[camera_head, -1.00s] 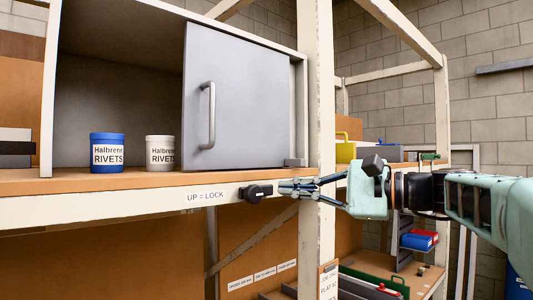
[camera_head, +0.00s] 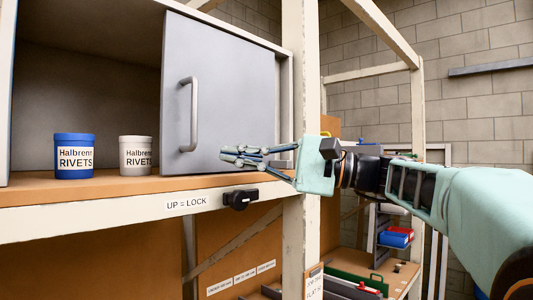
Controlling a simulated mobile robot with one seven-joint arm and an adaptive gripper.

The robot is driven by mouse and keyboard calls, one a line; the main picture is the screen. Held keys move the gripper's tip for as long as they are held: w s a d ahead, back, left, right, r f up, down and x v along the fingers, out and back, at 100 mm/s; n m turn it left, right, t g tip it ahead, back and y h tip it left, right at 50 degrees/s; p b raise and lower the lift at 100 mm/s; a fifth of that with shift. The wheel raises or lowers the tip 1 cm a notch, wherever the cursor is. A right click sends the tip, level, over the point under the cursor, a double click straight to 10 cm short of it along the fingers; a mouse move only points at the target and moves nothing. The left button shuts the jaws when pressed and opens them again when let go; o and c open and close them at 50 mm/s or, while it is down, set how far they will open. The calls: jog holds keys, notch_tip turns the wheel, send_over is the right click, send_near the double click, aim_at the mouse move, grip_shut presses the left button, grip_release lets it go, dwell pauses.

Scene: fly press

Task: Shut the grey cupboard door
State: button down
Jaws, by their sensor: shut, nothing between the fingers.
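The grey cupboard door (camera_head: 225,95) is a flat panel with an upright bar handle (camera_head: 188,113) near its left edge. It covers the right part of the cupboard front, and the left part of the opening is uncovered. My gripper (camera_head: 226,155) is shut and empty, pointing left in front of the door's lower right area. I cannot tell whether it touches the door. A black knob (camera_head: 240,198) sits below on the shelf's front edge, beside a label reading UP = LOCK (camera_head: 187,203).
A blue rivet tub (camera_head: 74,160) and a white rivet tub (camera_head: 136,155) stand on the wooden shelf, left of the door. A cream frame post (camera_head: 303,80) rises right of the cupboard, close behind my gripper. A lower bench (camera_head: 398,280) holds trays and bins.

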jog(key=s+a, duration=0.2)
jog(key=a, duration=0.1)
jog(key=shift+s+r, duration=0.25)
jog(key=shift+r, duration=0.1)
jog(key=shift+s, duration=0.1)
